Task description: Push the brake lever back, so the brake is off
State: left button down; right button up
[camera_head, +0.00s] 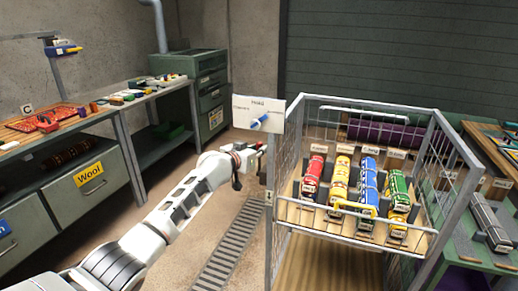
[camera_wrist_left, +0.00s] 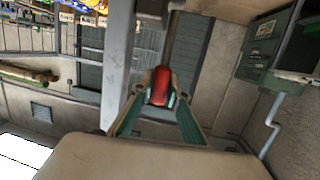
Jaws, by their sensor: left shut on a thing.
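The brake lever (camera_wrist_left: 171,38) shows in the left wrist view as a thin dark rod with a red grip (camera_wrist_left: 161,87) at its end. My left gripper (camera_wrist_left: 161,99) is shut on the red grip, with a green-edged finger on each side of it. In the head view my left gripper (camera_head: 246,157) is beside the front left post of the wire cage, below the white "Hold" panel. There the lever is mostly hidden by the gripper and is hard to make out. My right gripper is not in view.
The wire cage (camera_head: 372,216) holds several coloured toy vehicles, including a red one (camera_head: 313,176). The white panel (camera_head: 240,104) bears a blue knob (camera_head: 259,122). Workbenches stand left and right. A floor grating (camera_head: 231,243) lies between my left arm and the cage.

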pick_arm(q)
jog(key=shift+f, duration=0.15)
jog(key=c, duration=2.2)
grip_release()
jog(key=shift+v, duration=6)
jog(key=shift+c, duration=0.4)
